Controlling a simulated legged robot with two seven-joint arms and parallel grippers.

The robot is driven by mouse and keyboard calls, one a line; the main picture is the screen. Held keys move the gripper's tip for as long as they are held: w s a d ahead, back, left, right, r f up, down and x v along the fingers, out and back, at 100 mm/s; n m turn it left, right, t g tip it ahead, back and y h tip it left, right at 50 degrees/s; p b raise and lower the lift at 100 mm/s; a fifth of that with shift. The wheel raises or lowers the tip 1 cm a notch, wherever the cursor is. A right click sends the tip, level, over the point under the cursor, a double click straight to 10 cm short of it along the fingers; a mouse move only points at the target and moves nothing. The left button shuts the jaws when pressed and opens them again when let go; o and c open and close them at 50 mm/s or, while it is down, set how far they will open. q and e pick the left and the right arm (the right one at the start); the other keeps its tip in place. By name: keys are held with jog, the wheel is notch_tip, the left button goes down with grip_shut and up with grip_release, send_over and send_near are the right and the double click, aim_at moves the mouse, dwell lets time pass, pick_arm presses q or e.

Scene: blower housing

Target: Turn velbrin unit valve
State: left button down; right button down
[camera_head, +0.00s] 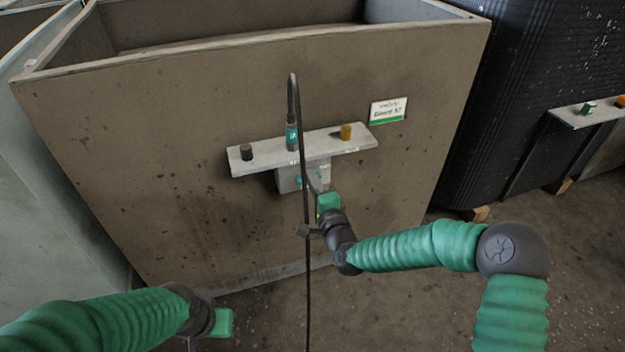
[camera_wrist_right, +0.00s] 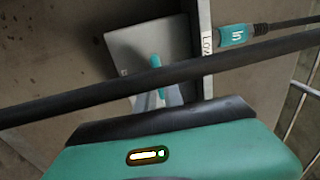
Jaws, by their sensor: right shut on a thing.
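The velbrin unit is a large brown housing (camera_head: 190,130) with a small white and green sign (camera_head: 388,111), its print too blurred to read surely. A grey valve box (camera_head: 288,181) sits under its pale shelf, with a small teal valve handle (camera_head: 299,180). My right gripper (camera_head: 313,186) reaches the box from the lower right and is shut on the handle. In the right wrist view the teal handle (camera_wrist_right: 156,70) lies beyond the gripper, its grip partly hidden by a black cable. My left gripper (camera_head: 222,322) is low at left, away from the housing; its fingers are not visible.
The shelf (camera_head: 328,143) carries a black knob (camera_head: 246,152), a teal plug (camera_head: 291,136) and a yellow knob (camera_head: 346,132). The plug's black cable (camera_head: 307,270) loops over and hangs in front of the valve box. A dark ribbed unit (camera_head: 500,110) stands at right.

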jog(key=shift+d+f, duration=0.1)
jog(key=shift+f, duration=0.2)
jog(key=c, duration=1.5)
grip_release()
jog(key=shift+o, duration=0.2)
jog(key=shift+r, duration=0.1)
jog(key=p+v, duration=0.5)
jog(key=v, duration=1.2)
jog(key=shift+w, duration=0.1)
